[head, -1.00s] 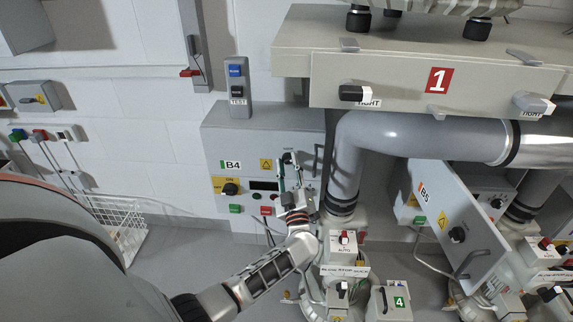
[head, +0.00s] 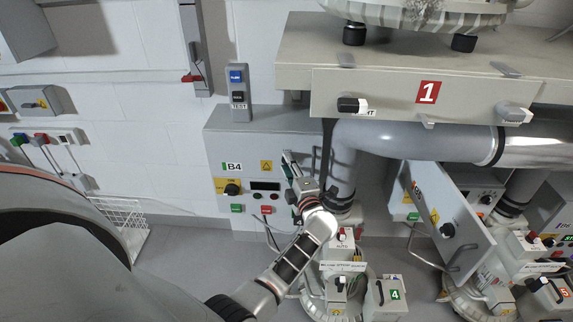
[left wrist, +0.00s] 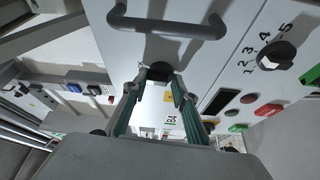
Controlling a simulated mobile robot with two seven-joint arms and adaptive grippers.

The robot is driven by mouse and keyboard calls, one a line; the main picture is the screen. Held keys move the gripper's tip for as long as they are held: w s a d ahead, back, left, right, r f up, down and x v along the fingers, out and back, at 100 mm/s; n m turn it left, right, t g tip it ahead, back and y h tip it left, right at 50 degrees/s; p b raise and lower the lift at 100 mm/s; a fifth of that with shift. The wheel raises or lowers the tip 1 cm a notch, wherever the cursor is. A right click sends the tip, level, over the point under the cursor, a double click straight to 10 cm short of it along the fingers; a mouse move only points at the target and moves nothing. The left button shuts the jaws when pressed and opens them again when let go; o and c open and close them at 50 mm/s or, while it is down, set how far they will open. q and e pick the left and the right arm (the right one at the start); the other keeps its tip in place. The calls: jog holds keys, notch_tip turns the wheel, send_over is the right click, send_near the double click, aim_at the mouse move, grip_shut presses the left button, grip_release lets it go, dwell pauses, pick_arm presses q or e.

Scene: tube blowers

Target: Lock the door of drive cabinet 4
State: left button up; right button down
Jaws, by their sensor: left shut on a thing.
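Drive cabinet B4 (head: 240,150) is a grey box on the wall with its door front flat and apparently closed. In the left wrist view a black door knob (left wrist: 160,74) sits between my fingertips, below a grey bar handle (left wrist: 168,27). My left gripper (head: 289,163) is at the upper right of the cabinet front. Its green-sided fingers also show in the left wrist view (left wrist: 160,88), shut on the black knob. In the head view the gripper hides the knob, and its turn position is unclear. My right gripper is not in view.
A numbered selector knob (left wrist: 278,55) and push buttons are beside the gripper. A large grey pipe (head: 400,140) runs right of the cabinet, under a beige panel marked 1 (head: 385,95). Cabinet B5's door (head: 445,222) stands open at right. A white wire basket (head: 122,220) is at left.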

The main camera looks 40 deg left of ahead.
pick_arm(q)
jog(key=shift+w+d+r+n+p, duration=0.1)
jog(key=shift+w+r+n+p, duration=0.2)
jog(key=shift+r+n, duration=0.45)
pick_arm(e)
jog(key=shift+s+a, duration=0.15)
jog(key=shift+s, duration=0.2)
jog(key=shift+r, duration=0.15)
pick_arm(q)
jog(key=o, duration=0.9)
jog(key=shift+s+f, duration=0.2)
jog(key=shift+f, duration=0.15)
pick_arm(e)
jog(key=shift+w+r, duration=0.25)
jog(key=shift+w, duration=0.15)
